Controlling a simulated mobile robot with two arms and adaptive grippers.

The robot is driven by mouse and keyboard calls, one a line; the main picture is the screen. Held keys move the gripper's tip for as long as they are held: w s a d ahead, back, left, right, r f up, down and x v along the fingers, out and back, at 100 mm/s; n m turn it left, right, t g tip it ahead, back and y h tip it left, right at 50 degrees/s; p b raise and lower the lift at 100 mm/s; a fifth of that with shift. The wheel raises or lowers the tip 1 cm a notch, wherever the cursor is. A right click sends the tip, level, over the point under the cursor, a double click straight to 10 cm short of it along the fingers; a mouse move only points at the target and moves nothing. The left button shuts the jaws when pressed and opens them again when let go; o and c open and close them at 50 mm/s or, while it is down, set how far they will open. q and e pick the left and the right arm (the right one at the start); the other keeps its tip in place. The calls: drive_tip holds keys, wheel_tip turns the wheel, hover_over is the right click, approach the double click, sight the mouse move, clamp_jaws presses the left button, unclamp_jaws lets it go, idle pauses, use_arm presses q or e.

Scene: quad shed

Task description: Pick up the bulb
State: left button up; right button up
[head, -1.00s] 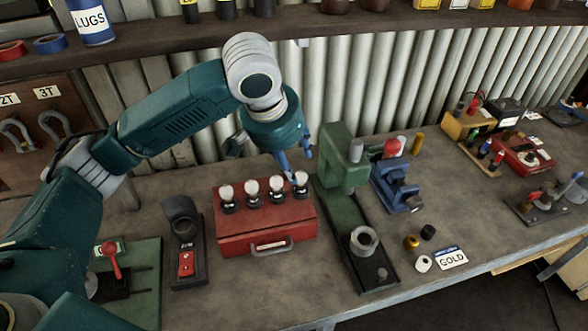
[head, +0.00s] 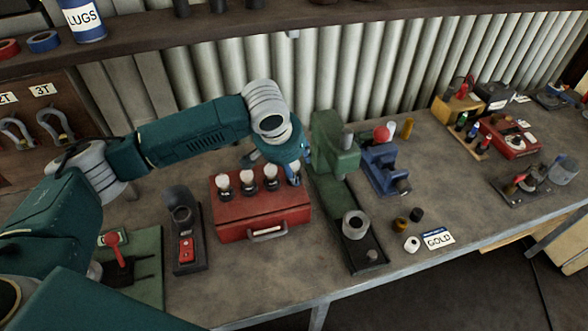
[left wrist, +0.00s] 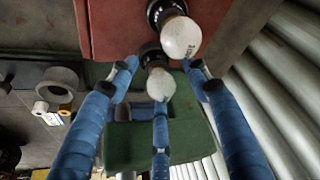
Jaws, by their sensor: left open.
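Several white bulbs with dark bases stand upright in a row on a red case (head: 262,208) on the bench. Three show clearly in the head view, such as the middle one (head: 246,176); the rightmost is mostly hidden by my left gripper (head: 298,174). In the left wrist view that end bulb (left wrist: 160,84) sits among the blue fingers of my open left gripper (left wrist: 161,82), which look apart from it. The neighbouring bulb (left wrist: 180,38) is just outside the fingers. My right gripper is out of view.
A green press (head: 333,160) stands close right of the case, near my gripper. A blue vise (head: 384,170) is beyond it. A black stand with a red switch box (head: 186,248) is left of the case. Small parts lie by a GOLD card (head: 438,239).

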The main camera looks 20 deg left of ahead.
use_arm(q)
drive_tip(key=shift+c, duration=0.2)
drive_tip(key=c, duration=0.9)
drive_tip(key=shift+c, duration=0.9)
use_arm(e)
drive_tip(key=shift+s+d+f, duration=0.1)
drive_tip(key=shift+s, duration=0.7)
